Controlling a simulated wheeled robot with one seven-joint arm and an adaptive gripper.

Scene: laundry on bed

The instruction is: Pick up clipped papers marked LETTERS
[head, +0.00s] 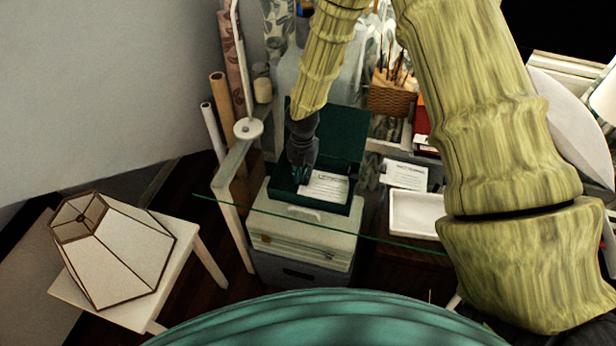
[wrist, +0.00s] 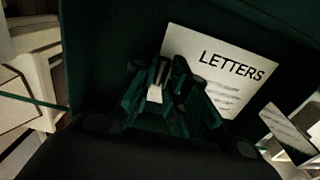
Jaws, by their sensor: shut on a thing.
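The papers marked LETTERS (wrist: 225,72) are a white sheet with a black heading and a few grey lines below. In the head view the papers (head: 327,186) lie in an open dark green box (head: 350,142). My gripper (head: 302,172) reaches down into the box at the papers' left side. In the wrist view my gripper (wrist: 168,85) is shut at the papers' lower left edge, with a small pale piece between its fingertips. The fingers hide that corner, and I cannot make out the clip.
A lampshade (head: 125,250) lies on a white side table at left. A wicker basket (head: 388,99) stands behind.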

